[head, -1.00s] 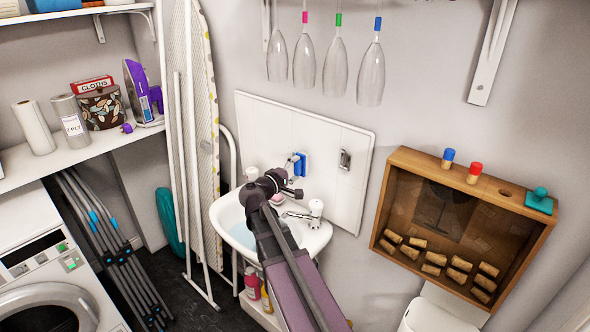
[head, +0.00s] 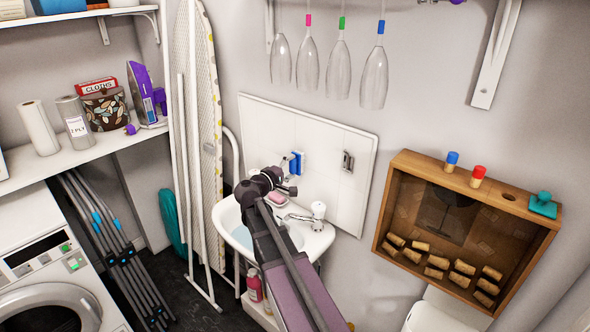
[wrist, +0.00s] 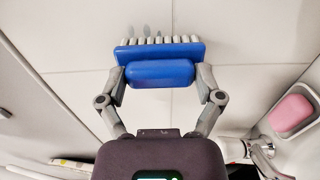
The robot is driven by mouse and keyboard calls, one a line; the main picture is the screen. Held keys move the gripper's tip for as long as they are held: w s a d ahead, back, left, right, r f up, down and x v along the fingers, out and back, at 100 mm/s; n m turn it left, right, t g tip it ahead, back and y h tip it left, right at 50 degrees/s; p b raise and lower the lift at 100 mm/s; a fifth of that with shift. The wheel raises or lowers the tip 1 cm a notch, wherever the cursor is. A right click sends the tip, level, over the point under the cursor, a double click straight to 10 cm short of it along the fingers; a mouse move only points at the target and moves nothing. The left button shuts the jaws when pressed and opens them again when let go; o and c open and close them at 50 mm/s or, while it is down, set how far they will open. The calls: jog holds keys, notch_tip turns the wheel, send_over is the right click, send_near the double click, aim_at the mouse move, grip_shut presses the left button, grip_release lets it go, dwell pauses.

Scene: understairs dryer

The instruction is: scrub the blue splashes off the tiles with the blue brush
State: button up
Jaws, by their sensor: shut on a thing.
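My gripper (wrist: 160,76) is shut on the blue brush (wrist: 161,62), one finger at each side of its grip. The pale bristles point up in the wrist view, toward the white tiles (wrist: 226,50); I cannot tell whether they touch. Faint grey-blue marks (wrist: 147,30) show just beyond the bristles, perhaps splashes. In the head view the brush (head: 297,163) is in front of the tiled panel (head: 330,190) above the sink. My arm hides part of the sink, and no splash shows clearly there.
The sink (head: 314,243) with its tap (head: 318,209) and pink soap (wrist: 291,113) lies below the tiles. Glasses (head: 340,72) hang above. A wooden box (head: 399,200) with corks is at the right, an ironing board (head: 209,130) at the left.

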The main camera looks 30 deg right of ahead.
jog(key=shift+w+a, duration=0.15)
jog(key=shift+w, duration=0.25)
jog(key=shift+w+a, duration=0.3)
jog(key=shift+w, duration=0.5)
jog(key=shift+w+a, duration=0.25)
jog(key=shift+w, duration=0.55)
jog(key=shift+w, duration=0.1)
jog(key=shift+w+a, duration=0.1)
jog(key=shift+w, duration=0.1)
jog(key=shift+w+a, duration=0.35)
jog(key=shift+w, duration=0.35)
jog(key=shift+w+a, duration=0.3)
jog(key=shift+w, duration=0.4)
jog(key=shift+r, duration=0.15)
jog(key=shift+r+p, duration=0.45)
jog(key=shift+p, duration=0.15)
jog(key=shift+d, duration=0.1)
